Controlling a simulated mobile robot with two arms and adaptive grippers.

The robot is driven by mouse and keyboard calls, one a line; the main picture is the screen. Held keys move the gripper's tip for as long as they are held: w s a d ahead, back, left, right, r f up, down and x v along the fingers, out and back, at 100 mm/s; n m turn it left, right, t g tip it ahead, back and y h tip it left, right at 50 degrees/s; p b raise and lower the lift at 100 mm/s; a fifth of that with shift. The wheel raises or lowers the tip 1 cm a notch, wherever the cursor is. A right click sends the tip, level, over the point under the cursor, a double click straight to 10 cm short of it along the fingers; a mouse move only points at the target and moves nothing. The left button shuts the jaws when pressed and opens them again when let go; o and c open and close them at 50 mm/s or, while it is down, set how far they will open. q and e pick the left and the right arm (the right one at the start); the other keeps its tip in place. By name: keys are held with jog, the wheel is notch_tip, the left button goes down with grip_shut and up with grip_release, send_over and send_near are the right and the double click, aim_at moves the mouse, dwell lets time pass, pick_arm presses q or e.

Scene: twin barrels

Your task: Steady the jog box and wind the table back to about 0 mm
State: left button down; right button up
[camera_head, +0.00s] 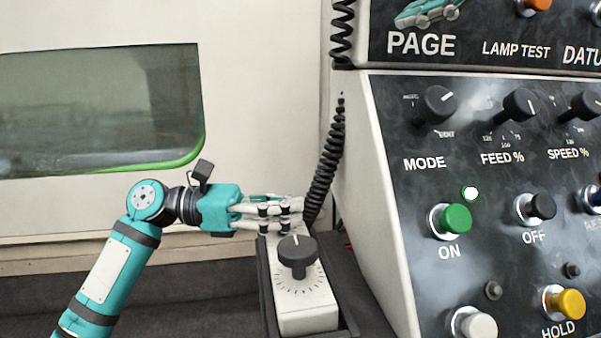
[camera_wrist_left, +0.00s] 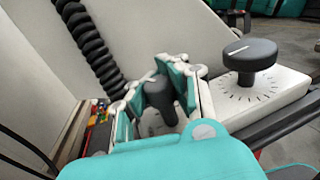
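The jog box (camera_head: 309,318) is a white box in a dark holder, with a black dial knob (camera_head: 296,255) inside a ring of tick marks; the knob also shows in the left wrist view (camera_wrist_left: 250,54). My left gripper (camera_head: 298,207) is at the box's far end, past the dial. In the left wrist view its fingers stand apart on either side of a dark upright peg (camera_wrist_left: 160,94) on the box. Whether they touch the peg is unclear. A teal and grey gripper part, apparently my right gripper (camera_head: 428,12), is cut off by the top edge above PAGE. The table is not recognizable here.
A black coiled cable (camera_head: 326,170) hangs behind my left fingers. A pale wall with a dark window (camera_head: 95,110) is behind.

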jog(key=s+a+f+n+g+h, duration=0.1)
jog(key=a+f+n+g+h, duration=0.1)
jog(key=f, duration=0.5)
jog(key=s+a+f+n+g+h, duration=0.2)
jog(key=a+f+n+g+h, duration=0.1)
jog(key=f+n, duration=0.4)
jog(key=s+a+f+n+g+h, duration=0.2)
jog(key=f+n+g, duration=0.2)
jog(key=f, duration=0.4)
jog(key=shift+a+f+n+g+h, duration=0.15)
jog(key=shift+a+n+g+h, duration=0.15)
jog(key=shift+n, duration=0.4)
jog(key=shift+s, duration=0.1)
